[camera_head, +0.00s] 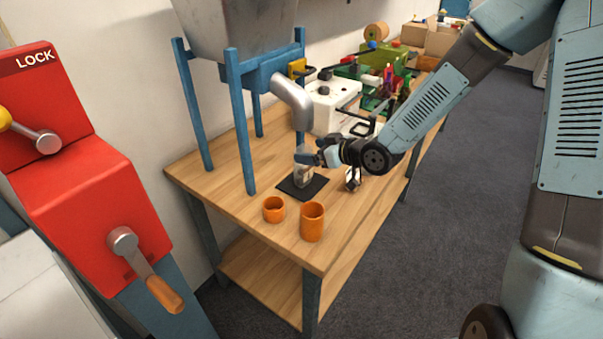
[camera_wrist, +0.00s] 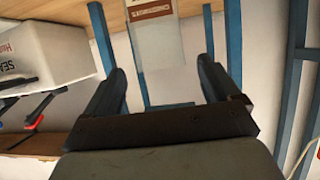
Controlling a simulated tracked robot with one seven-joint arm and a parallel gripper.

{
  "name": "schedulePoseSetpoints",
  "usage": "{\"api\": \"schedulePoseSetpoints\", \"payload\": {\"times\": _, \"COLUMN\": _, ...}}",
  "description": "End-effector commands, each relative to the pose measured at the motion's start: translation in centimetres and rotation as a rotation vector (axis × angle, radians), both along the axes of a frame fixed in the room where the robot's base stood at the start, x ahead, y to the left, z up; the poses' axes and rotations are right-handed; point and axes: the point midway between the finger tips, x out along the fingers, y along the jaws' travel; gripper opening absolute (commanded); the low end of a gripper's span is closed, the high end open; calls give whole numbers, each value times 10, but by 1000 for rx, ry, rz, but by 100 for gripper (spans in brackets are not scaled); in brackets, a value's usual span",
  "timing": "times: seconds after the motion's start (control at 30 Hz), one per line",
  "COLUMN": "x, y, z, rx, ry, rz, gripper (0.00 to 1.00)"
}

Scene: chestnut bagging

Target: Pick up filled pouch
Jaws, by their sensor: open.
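The pouch (camera_head: 304,178) stands upright on a black pad (camera_head: 316,189) on the wooden table, below the silver chute (camera_head: 295,99). In the wrist view the pouch (camera_wrist: 160,45) is pale and carries a white label with a red-brown band; its far end is cut off by the picture's top edge. My gripper (camera_head: 313,157) is beside the pouch's upper part in the head view. In the wrist view my gripper (camera_wrist: 160,80) is open, with the pouch in the gap between its two dark fingers and space showing on both sides. What the pouch holds cannot be seen.
Two orange cups (camera_head: 312,223) stand near the table's front corner. Blue posts (camera_head: 243,135) hold a hopper above the table. A white machine (camera_head: 328,109) stands behind the pouch. A small dark and silver item (camera_head: 352,178) lies under my arm. A red lever unit (camera_head: 95,205) is at left.

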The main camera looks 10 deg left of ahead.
Motion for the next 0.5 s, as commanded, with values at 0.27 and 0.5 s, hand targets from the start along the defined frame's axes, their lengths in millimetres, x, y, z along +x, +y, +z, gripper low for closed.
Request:
{"api": "schedulePoseSetpoints", "payload": {"times": 0.27, "x": 15, "y": 31, "z": -14, "rx": 1, "ry": 2, "rz": 1, "gripper": 89}}
{"api": "schedulePoseSetpoints", "payload": {"times": 0.5, "x": 18, "y": 34, "z": -15, "rx": -1, "ry": 0, "rz": 0, "gripper": 89}}
